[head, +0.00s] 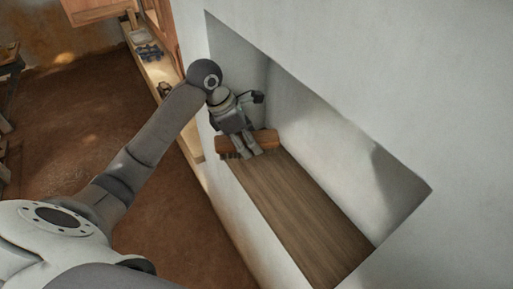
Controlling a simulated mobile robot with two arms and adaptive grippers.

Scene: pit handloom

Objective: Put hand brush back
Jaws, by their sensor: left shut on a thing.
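The hand brush (266,139) has an orange-brown wooden body, with dark bristles showing below its left end. It is at the far end of a recessed niche in the white wall, by the dark wooden shelf board (300,205) that forms the niche floor. My left gripper (248,149) is shut on the brush, and its fingers cover the brush's middle. I cannot tell whether the brush touches the board. My right gripper is not in view.
The white wall (400,90) frames the niche closely on both sides. The near part of the shelf board is bare. A narrow ledge (160,75) with small dark items runs along the wall at the upper left. The brown floor (80,115) is open.

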